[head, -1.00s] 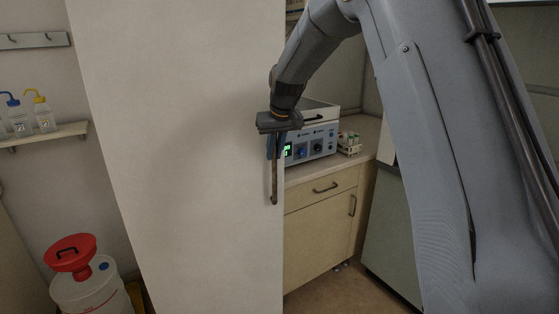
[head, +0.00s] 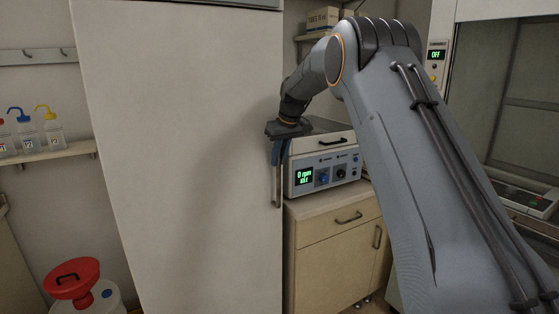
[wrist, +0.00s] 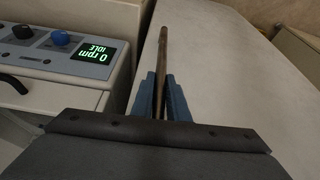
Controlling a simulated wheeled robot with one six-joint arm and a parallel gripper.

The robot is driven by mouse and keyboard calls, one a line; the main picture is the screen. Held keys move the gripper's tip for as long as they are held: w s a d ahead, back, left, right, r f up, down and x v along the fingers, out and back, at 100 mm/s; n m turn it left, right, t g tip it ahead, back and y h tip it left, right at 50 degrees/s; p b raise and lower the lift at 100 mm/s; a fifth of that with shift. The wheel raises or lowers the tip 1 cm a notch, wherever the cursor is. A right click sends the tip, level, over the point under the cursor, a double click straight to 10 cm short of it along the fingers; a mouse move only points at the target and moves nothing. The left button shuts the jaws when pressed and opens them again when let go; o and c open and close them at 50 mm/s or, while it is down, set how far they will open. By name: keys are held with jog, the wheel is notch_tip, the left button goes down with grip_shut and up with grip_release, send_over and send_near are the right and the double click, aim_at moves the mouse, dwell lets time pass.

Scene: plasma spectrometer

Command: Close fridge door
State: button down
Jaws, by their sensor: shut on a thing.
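The fridge door (head: 190,120) is a tall white panel filling the left middle of the head view. It also shows as a pale surface on the right of the wrist view (wrist: 230,70). Its handle (head: 279,192) is a thin upright bar near the door's right edge. My gripper (head: 279,158) is shut on the handle, with the bar's lower part sticking out below the fingers. In the wrist view the blue fingers (wrist: 160,95) sit on both sides of the handle (wrist: 162,50). I cannot tell whether a gap remains behind the door.
A centrifuge (head: 330,172) reading 0 rpm stands on a wooden cabinet (head: 335,260) just right of the door. A shelf with wash bottles (head: 52,130) and a red-topped container (head: 75,278) are at the left. A fume hood (head: 520,100) stands at the right.

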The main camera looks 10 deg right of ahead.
jog(key=shift+w+a+r, duration=0.2)
jog(key=shift+w+a, duration=0.1)
jog(key=shift+w, duration=0.15)
jog(key=c, duration=1.7)
grip_release()
jog(key=shift+w+f, duration=0.1)
jog(key=shift+w, duration=0.05)
jog(key=shift+c, duration=0.2)
jog(key=shift+d, duration=0.1)
jog(key=b+v, duration=0.2)
jog(key=v, duration=0.6)
jog(key=shift+f, duration=0.1)
